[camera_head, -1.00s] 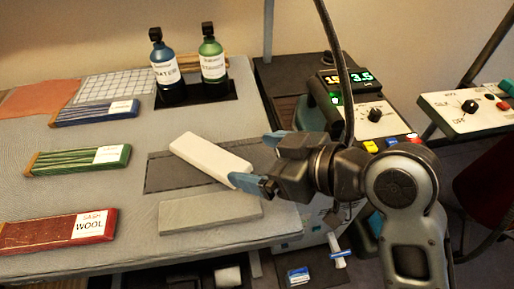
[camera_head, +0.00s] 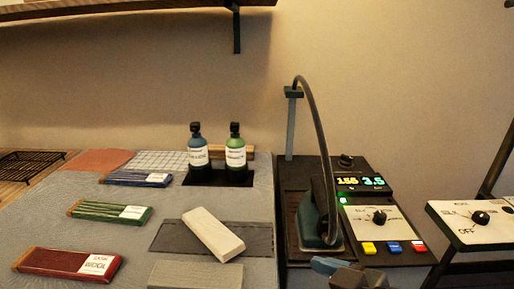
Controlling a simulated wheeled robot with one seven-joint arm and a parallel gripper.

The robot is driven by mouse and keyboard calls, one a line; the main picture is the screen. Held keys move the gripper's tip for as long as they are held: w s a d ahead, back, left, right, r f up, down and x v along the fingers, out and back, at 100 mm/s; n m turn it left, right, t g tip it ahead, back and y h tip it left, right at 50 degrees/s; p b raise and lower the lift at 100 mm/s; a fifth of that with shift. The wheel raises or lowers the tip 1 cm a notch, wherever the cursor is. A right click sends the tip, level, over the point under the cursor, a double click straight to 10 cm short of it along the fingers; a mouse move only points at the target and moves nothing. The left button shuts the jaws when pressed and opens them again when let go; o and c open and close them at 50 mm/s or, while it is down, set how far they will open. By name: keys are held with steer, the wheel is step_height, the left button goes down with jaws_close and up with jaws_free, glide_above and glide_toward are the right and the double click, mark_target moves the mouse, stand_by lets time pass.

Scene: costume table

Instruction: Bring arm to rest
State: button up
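My gripper (camera_head: 330,268) is at the bottom edge, right of the table. One blue finger and part of the dark body show; the other finger is out of view, so its opening cannot be judged. No object shows at the visible finger. A white block (camera_head: 212,233) lies slanted across a dark grey mat (camera_head: 172,238) on the table, left of my gripper and apart from it.
A grey block (camera_head: 195,273) lies in front. Red (camera_head: 55,262), green (camera_head: 95,211) and blue (camera_head: 130,178) bundles lie left. Blue (camera_head: 198,155) and green (camera_head: 236,158) bottles stand behind. An iron (camera_head: 318,215) with a cable stands beside the control box (camera_head: 378,215).

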steer(key=s+d+f+m+t+h, duration=0.2)
steer(key=s+d+f+m+h, duration=0.1)
steer(key=s+d+f, duration=0.3)
steer(key=s+d+f+m+t+h, duration=0.1)
steer(key=s+d+f+m+h, duration=0.3)
steer(key=s, duration=0.4)
steer(key=s+d+r+t, duration=0.1)
steer(key=s+d+r, duration=0.1)
steer(key=s, duration=0.6)
steer(key=s+d+r+m+t+h, duration=0.1)
steer(key=s+r, duration=0.3)
steer(key=s, duration=0.4)
steer(key=shift+d+m+t, duration=0.3)
steer(key=shift+d+t, duration=0.1)
steer(key=shift+d, duration=0.4)
